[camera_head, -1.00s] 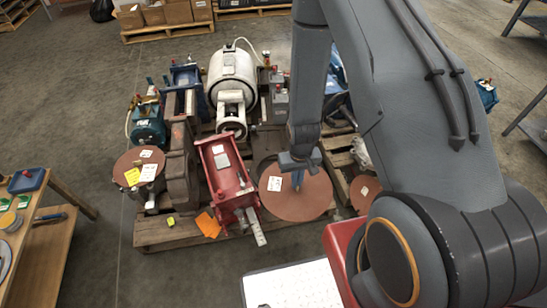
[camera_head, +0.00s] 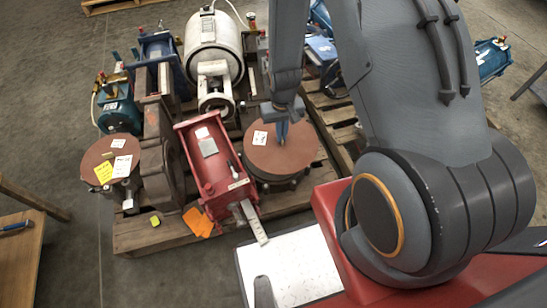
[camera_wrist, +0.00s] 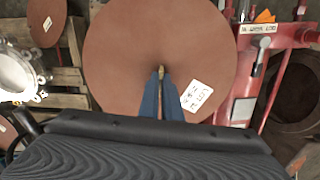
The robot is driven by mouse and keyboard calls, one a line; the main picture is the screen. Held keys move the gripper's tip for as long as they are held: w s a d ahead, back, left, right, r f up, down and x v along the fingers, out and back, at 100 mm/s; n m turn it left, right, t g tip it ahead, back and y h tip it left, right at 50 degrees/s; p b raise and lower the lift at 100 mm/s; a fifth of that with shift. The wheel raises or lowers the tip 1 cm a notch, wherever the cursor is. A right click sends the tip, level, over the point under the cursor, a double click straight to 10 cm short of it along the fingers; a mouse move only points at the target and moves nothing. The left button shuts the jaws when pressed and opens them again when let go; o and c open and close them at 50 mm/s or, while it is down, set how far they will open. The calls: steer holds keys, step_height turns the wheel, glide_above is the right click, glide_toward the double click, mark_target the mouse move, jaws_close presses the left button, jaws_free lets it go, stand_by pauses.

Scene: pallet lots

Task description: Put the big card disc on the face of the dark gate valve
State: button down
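The big brown card disc (camera_head: 300,150), with a white label, lies flat or nearly flat over a dark round flanged body (camera_head: 278,184), which I take for the dark gate valve; most of its face is hidden. I cannot tell whether disc and face touch all round. The disc fills the middle of the wrist view (camera_wrist: 135,50). My gripper (camera_head: 281,138) points down at the disc's middle. Its blue fingers are close together on a small brass-coloured knob at the centre, seen in the wrist view (camera_wrist: 161,72).
A red machine (camera_head: 212,165) stands close left of the disc. A rusty housing (camera_head: 160,165) and a valve with a labelled brown disc (camera_head: 98,152) stand further left. A white tank (camera_head: 213,45) is behind. A smaller brown disc (camera_wrist: 46,20) shows in the wrist view.

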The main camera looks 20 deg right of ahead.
steer(key=shift+m, duration=0.4)
steer(key=w+f+b, duration=0.2)
steer(key=f+b, duration=0.3)
steer(key=f, duration=0.1)
steer(key=w+f+b, duration=0.3)
steer(key=f+b, duration=0.2)
steer(key=f, duration=0.1)
steer(key=w+f+b, duration=0.3)
steer(key=f+b, duration=0.2)
steer(key=f, duration=0.1)
steer(key=shift+f, duration=0.35)
steer(key=c, duration=2.3)
jaws_free()
steer(key=shift+f, duration=0.1)
steer(key=o, duration=0.3)
